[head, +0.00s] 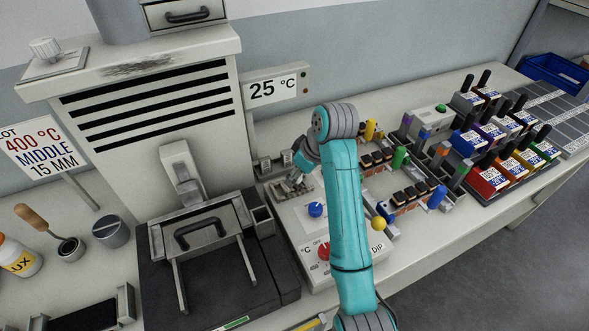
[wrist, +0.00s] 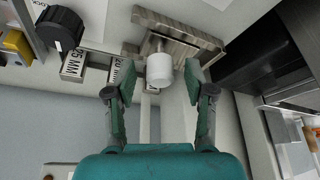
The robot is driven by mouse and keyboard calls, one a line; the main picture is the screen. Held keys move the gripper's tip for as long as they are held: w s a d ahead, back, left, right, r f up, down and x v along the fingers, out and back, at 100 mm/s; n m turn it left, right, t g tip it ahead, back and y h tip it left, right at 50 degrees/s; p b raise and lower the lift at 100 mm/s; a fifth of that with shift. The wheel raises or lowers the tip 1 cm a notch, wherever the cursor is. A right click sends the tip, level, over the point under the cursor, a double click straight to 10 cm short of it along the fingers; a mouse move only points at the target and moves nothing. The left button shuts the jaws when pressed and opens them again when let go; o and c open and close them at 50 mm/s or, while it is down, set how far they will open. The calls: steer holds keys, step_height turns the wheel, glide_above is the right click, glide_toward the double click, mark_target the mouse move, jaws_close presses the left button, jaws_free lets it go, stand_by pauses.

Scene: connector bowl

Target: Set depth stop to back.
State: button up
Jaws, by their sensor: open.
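In the wrist view a short white cylindrical knob (wrist: 160,70) stands in front of a metal bracket (wrist: 180,35); it looks like the depth stop's handle, but I cannot be sure. My gripper (wrist: 160,76) is open, with one finger on each side of the knob. No clear contact shows. Small metal blocks beside it carry labels, 25 MM (wrist: 74,66) and 20 MM (wrist: 117,70).
A display (head: 272,90) reads 25 °C. A sign (head: 43,146) reads 400 °C, MIDDLE, 15 MM. Coloured connectors (head: 400,157) crowd the bench to the right.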

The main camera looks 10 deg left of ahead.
jaws_close()
steer(key=shift+w+d, duration=0.5)
steer(key=shift+d, duration=0.2)
jaws_free()
steer(key=shift+d, duration=0.1)
steer(key=shift+a, duration=0.2)
